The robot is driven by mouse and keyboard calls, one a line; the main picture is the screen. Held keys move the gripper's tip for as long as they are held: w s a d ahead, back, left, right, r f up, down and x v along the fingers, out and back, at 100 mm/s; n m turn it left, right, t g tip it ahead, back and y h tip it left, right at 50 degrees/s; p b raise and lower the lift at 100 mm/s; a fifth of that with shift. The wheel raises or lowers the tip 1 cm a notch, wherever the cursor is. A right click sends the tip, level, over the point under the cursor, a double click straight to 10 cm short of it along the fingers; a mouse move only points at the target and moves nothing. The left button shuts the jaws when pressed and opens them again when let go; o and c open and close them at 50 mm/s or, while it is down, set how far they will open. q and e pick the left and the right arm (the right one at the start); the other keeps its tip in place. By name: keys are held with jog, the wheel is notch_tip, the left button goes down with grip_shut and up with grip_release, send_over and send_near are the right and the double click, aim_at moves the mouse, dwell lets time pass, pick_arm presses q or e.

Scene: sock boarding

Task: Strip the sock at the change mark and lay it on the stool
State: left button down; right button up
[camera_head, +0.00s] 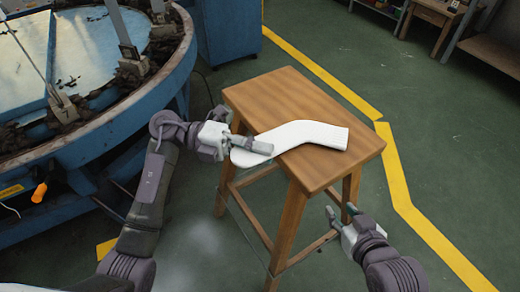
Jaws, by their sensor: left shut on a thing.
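A white sock (310,135) lies across the front part of the wooden stool (270,95). Its wide end points right over the seat and its other end reaches past the seat's left edge. My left gripper (262,148) is shut on the sock at that left end, close to the seat's edge. My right gripper (340,215) is open and empty, in front of the stool's right side and below seat height. The change mark cannot be made out.
A round blue machine (178,60) with metal boards (92,38) fills the left side, with an orange-handled part (39,192) on its side. A blue cabinet (228,30) stands behind. Yellow lines (400,185) cross the green floor, which is clear to the right. A small wooden table (435,14) is at the back.

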pick_arm(q)
jog(key=shift+f, duration=0.2)
jog(key=c, duration=1.1)
grip_release()
jog(key=shift+o, duration=0.2)
jog(key=v, duration=1.2)
jog(key=shift+s, duration=0.1)
